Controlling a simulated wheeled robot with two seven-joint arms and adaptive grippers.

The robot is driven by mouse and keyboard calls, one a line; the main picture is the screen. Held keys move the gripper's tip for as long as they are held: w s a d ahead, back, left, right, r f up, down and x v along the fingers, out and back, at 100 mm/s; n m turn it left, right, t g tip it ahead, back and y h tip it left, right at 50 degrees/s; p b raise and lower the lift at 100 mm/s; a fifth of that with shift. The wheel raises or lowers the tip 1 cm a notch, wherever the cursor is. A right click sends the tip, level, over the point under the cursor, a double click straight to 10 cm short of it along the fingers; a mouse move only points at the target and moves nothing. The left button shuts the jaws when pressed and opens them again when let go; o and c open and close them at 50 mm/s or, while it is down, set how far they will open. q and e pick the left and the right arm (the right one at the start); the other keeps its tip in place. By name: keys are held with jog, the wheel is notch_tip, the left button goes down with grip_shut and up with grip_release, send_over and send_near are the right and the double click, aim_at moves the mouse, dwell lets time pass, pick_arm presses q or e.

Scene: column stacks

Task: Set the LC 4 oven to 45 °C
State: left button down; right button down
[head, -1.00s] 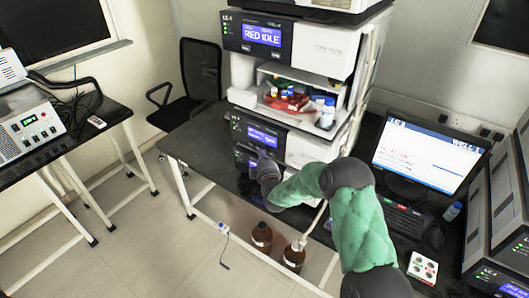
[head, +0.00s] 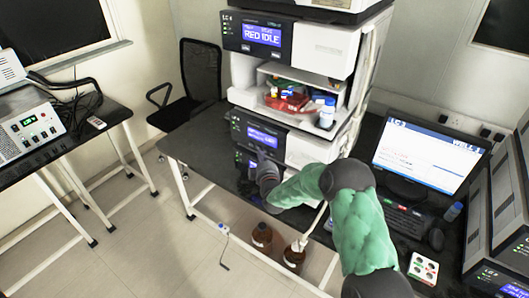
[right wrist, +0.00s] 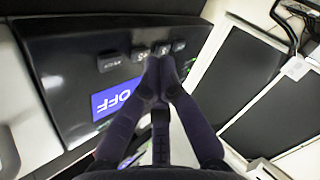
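The stack labelled LC 4 has a top unit (head: 262,35) reading "RED IDLE" in the head view. Lower in it are a front with a lit blue display (head: 262,137) and, under that, a dark panel partly hidden by my right gripper (head: 262,172). In the right wrist view a black control panel (right wrist: 70,75) has a blue display (right wrist: 115,97) reading "OFF", turned in the picture, and a row of small buttons (right wrist: 139,55). My right gripper (right wrist: 160,62) is shut and empty, its tips at the buttons. I cannot tell if they touch. My left gripper is not in view.
A monitor (head: 428,155) and keyboard (head: 402,215) stand right of the stack. An open shelf bay holds bottles and a red item (head: 287,101). Brown bottles (head: 262,237) stand below the bench. A black chair (head: 200,70) is behind the bench's left end.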

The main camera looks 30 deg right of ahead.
jog(key=shift+s+a, duration=0.15)
jog(key=shift+a, duration=0.2)
jog(key=a, duration=0.1)
jog(key=s+a, duration=0.1)
jog(key=a, duration=0.1)
jog(key=s+a, duration=0.1)
jog(key=shift+a, duration=0.3)
dwell(0.9)
jog(key=s+a+f+m+g+y, duration=0.2)
jog(key=s+a+f+g+y, duration=0.15)
jog(key=a+f, duration=0.5)
jog(key=s+a+f+m+g+y, duration=0.1)
jog(key=s+a+f+g+y, duration=0.35)
jog(key=f, duration=0.75)
jog(key=s+a+f+m+g, duration=0.1)
jog(key=s+a+f+g, duration=0.1)
jog(key=s, duration=0.6)
jog(key=s+a+f+m+g+y, duration=0.1)
jog(key=s+a+f+m+g, duration=0.1)
jog(key=s+a, duration=0.5)
jog(key=s+a+f+m+g+y, duration=0.1)
jog(key=s+a+f+g, duration=0.2)
jog(key=s, duration=0.6)
notch_tip(320, 180, down, 3)
jog(key=shift+s+a+r+m+g, duration=0.1)
jog(key=shift+s+a+m+g, duration=0.25)
jog(key=shift+a, duration=0.65)
